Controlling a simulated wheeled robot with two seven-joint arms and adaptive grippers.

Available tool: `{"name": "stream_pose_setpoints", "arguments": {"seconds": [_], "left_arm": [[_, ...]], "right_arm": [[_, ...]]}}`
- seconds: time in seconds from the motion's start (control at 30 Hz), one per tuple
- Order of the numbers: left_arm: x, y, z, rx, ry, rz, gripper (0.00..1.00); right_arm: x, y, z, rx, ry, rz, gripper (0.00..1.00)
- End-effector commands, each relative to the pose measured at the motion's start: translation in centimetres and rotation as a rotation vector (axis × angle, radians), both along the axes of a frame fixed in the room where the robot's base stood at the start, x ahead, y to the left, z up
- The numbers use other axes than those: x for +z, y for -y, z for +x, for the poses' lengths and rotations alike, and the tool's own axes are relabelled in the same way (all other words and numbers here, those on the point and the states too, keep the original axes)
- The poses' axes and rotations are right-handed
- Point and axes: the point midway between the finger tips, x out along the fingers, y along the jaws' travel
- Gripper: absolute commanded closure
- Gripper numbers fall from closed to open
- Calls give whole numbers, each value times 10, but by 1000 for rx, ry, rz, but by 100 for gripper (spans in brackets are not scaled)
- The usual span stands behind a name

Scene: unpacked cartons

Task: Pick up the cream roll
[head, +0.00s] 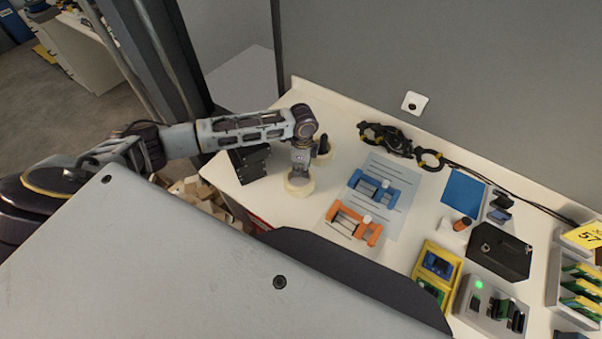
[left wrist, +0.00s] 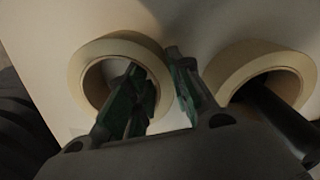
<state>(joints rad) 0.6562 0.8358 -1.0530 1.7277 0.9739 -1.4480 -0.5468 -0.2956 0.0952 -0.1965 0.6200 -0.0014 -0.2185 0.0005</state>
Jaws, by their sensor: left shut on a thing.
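The cream roll (head: 299,187) stands near the left end of the white table in the head view, under my left gripper (head: 300,173). In the left wrist view the cream roll (left wrist: 105,50) is at the left, with its round hole facing the camera. My left gripper (left wrist: 158,88) has one finger in the hole and the other outside, shut on the roll's wall. A second, similar pale roll (left wrist: 262,58) is at the right of the left wrist view, with a dark part across its hole. My right gripper is not in view.
A black block (head: 249,163) stands left of the gripper, and a dark upright thing (head: 323,147) just behind it. Black-and-yellow clamps (head: 398,143) lie along the back edge.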

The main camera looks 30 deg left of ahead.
Motion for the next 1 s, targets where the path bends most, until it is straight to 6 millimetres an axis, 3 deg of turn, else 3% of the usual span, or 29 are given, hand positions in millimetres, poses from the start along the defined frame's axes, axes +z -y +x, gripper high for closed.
{"name": "stream_pose_setpoints", "arguments": {"seconds": [0.27,0.7,1.0], "left_arm": [[19,0,1,0,3,-1,100],[81,0,1,0,3,-1,100],[100,0,1,0,1,-1,100]], "right_arm": [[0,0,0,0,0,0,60],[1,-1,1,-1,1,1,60],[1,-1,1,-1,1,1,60]]}}
